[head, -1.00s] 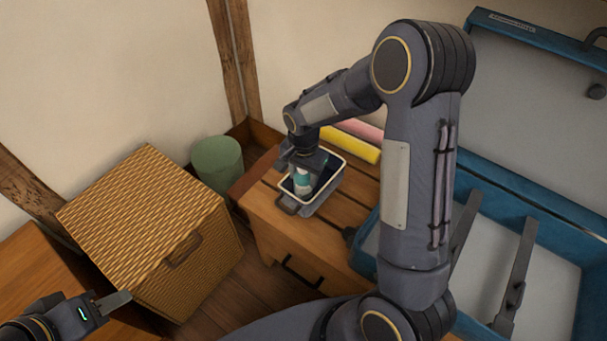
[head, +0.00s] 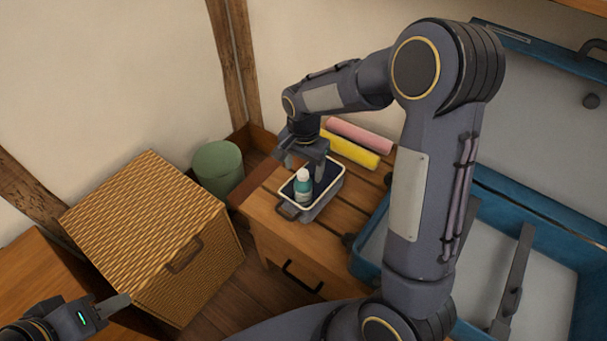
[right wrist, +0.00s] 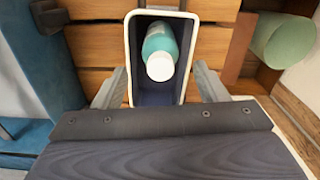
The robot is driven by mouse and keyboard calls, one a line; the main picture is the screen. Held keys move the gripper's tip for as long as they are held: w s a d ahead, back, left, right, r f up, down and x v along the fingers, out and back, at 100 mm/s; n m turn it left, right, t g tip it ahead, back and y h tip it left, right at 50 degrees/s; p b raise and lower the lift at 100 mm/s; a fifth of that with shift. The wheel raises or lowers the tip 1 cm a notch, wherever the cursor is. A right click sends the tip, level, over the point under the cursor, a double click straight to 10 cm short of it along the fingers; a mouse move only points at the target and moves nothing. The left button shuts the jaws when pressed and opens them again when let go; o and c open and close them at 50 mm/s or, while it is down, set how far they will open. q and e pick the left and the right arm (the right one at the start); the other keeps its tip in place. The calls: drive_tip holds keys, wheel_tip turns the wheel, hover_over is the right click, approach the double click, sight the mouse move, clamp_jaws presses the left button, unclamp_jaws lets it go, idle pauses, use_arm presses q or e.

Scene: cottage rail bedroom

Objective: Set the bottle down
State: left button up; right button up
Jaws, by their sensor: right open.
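The bottle (head: 302,186), teal with a white cap, stands inside a small dark-blue bin with a pale rim (head: 331,194) on the wooden bench. In the right wrist view the bottle (right wrist: 160,52) is seen from above, cap toward the camera, in the bin (right wrist: 190,55). My right gripper (head: 311,165) is open just above and behind the bottle. In the right wrist view its fingers are spread on either side, apart from the bottle. My left gripper (head: 112,302) is low at the left, away from the bin; its jaw opening is unclear.
Yellow (head: 349,150) and pink (head: 360,133) rolls lie behind the bin on the bench (head: 275,215). A green cylindrical container (head: 217,168) and a wicker box (head: 150,235) stand to the left. An open blue suitcase (head: 550,235) is at the right, behind my right arm.

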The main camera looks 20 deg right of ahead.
wheel_tip(320, 180, up, 5)
drive_tip(key=shift+r+p, duration=0.2)
drive_tip(key=shift+p, duration=0.25)
drive_tip(key=shift+s+d+r, duration=0.1)
drive_tip(key=shift+s+r, duration=0.05)
drive_tip(key=shift+r, duration=0.1)
drive_tip(key=s+r+n+t+y, duration=0.2)
drive_tip(key=s+r+n, duration=0.2)
drive_tip(key=s, duration=0.7)
drive_tip(key=s+a+r+n+t+y, duration=0.1)
drive_tip(key=s+r+n+t, duration=0.2)
drive_tip(key=s, duration=0.8)
drive_tip(key=shift+s+r+n+t+y, duration=0.3)
drive_tip(key=shift+r+n+y, duration=0.15)
drive_tip(key=shift+n, duration=0.55)
